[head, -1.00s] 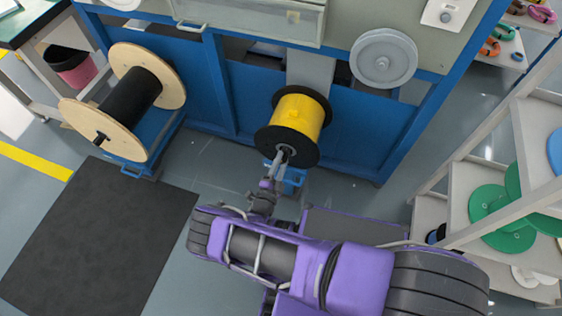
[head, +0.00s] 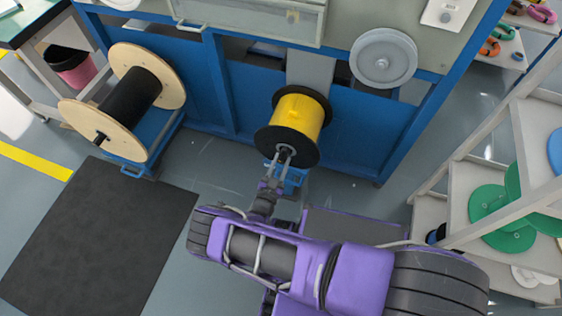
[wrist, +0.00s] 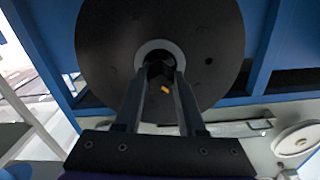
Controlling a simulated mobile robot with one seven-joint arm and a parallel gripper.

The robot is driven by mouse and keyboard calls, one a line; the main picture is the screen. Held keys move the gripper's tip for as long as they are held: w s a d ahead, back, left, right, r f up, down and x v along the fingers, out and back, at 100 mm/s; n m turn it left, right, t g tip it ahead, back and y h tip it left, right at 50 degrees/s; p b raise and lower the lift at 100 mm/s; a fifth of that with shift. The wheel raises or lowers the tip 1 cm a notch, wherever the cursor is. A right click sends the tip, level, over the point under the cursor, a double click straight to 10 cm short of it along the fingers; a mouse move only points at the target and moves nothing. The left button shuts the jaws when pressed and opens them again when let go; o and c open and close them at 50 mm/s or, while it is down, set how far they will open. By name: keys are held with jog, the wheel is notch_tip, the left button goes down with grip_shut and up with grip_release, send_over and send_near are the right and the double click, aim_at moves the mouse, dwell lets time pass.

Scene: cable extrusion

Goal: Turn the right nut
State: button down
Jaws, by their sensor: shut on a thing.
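The spool of yellow cable (head: 299,117) with black flanges sits at the front of the blue machine in the head view. In the wrist view its near flange (wrist: 105,45) faces me, with a light grey ring (wrist: 143,48) around the hub. The right nut (wrist: 160,70) is a dark piece in the middle of that ring, mostly hidden between my fingers. My gripper (head: 285,150) reaches the hub, and its two fingers are shut on the nut from either side in the wrist view (wrist: 161,78).
A wooden-flanged spool of black cable (head: 130,101) stands at the left. A shelf with green spools (head: 487,209) is at the right. A grey wheel (head: 383,59) is on the machine. A dark mat (head: 100,235) covers floor at the left.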

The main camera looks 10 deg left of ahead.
jog(key=shift+n, duration=0.8)
jog(key=shift+f, duration=0.1)
jog(key=c, duration=0.5)
grip_release()
jog(key=shift+s, duration=0.1)
jog(key=s+a, duration=0.1)
jog(key=s, duration=1.6)
jog(key=shift+s+a, duration=0.15)
